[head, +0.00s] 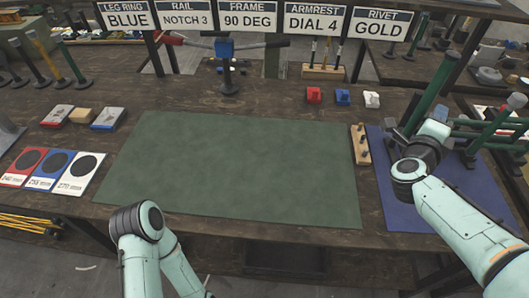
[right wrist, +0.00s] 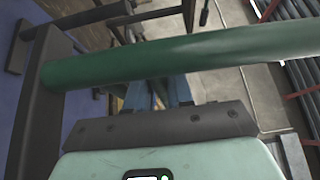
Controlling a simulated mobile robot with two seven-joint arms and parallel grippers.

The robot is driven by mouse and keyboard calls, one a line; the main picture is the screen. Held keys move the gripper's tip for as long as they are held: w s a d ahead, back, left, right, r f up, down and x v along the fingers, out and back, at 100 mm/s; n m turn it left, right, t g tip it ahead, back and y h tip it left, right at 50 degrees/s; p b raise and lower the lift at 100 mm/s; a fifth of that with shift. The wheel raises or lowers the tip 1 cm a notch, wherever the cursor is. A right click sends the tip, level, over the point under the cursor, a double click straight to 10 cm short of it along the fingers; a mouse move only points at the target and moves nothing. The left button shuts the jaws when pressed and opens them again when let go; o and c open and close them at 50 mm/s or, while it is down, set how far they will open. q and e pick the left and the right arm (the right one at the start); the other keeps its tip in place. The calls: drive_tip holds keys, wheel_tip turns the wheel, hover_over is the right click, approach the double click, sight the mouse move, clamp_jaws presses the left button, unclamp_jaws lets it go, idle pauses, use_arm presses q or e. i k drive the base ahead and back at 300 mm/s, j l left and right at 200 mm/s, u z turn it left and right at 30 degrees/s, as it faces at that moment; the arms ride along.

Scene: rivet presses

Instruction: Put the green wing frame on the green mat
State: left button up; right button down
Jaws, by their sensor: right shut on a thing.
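The green mat (head: 240,165) lies flat and bare in the middle of the bench. A thick green tube (head: 428,92), which looks like part of the green wing frame, stands tilted at the right, above the blue mat (head: 400,213). My right gripper (head: 425,148) is beside the tube's lower end, its fingers mostly hidden by my wrist. In the right wrist view the green tube (right wrist: 190,56) runs across in front of the gripper, with a dark finger at its left end. The right gripper is shut on it. My left gripper is out of view; only its arm shows at the bottom.
More green bars (head: 490,128) stand at the right edge. A wooden peg block (head: 361,145) lies between the two mats. Red, blue and white small blocks (head: 343,97) sit behind. Marked cards (head: 50,170) lie at left. A stand (head: 228,75) rises at the back.

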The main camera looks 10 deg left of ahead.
sight(234, 153)
drive_tip(key=j+u, duration=0.15)
drive_tip(key=j, duration=0.4)
drive_tip(key=i+j+u, duration=0.1)
drive_tip(key=j, duration=0.4)
drive_tip(key=i+j+u, duration=0.15)
drive_tip(key=j, duration=0.4)
drive_tip(key=j+u, duration=0.1)
drive_tip(key=j, duration=0.4)
